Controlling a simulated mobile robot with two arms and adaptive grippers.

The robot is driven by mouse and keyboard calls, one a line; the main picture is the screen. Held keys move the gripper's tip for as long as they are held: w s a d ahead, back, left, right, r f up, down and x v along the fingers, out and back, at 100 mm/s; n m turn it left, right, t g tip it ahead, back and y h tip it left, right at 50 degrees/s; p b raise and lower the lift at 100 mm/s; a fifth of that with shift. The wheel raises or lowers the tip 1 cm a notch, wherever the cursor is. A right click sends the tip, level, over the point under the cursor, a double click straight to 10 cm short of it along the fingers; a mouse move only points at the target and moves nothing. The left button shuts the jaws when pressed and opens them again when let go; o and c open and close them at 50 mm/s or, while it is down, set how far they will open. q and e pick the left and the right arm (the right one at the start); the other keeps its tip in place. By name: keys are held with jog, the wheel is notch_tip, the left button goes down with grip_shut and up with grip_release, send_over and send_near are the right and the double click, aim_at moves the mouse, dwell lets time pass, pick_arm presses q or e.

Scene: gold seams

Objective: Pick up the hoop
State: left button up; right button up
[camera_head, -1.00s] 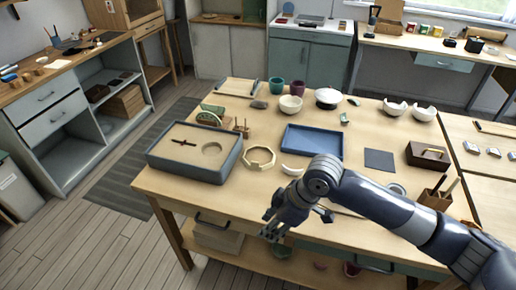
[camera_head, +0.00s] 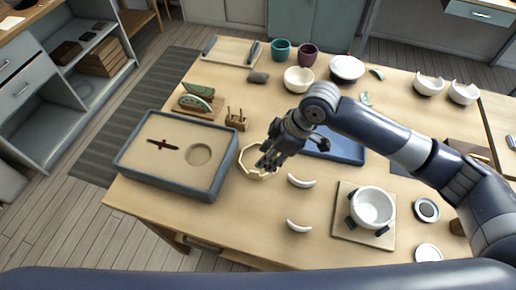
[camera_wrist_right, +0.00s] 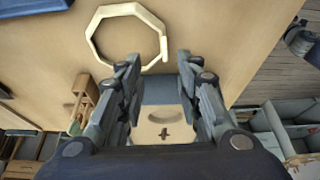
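The hoop (camera_head: 242,163) is a pale wooden many-sided ring lying flat on the table, just right of the sand tray. In the head view my right gripper (camera_head: 268,161) is above its right side and hides part of it. In the right wrist view the hoop (camera_wrist_right: 128,9) lies beyond the fingertips, upper left of centre. My right gripper (camera_wrist_right: 157,66) is open there with nothing between its fingers. My left gripper is not in view.
The blue-grey sand tray (camera_head: 125,160) stands left of the hoop. A small wooden tool rack (camera_head: 236,120) is behind it. A blue tray (camera_head: 345,149) is to the right, partly behind my arm. White curved shards (camera_head: 300,182) lie on the table right of the hoop.

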aim_at(255, 172)
jog(key=x, duration=0.3)
jog(key=shift+s+a+f, duration=0.25)
jog(key=shift+s+f, duration=0.05)
jog(key=shift+f, duration=0.05)
jog(key=shift+a+f, duration=0.1)
jog(key=shift+f, duration=0.2)
jog(key=p+x, duration=0.2)
jog(key=x, duration=0.3)
jog(key=shift+w+a, duration=0.1)
jog(key=shift+a+f, duration=0.1)
jog(key=shift+c, duration=1)
jog(key=c, duration=0.4)
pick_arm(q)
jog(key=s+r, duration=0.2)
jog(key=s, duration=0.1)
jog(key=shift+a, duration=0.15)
pick_arm(e)
grip_shut()
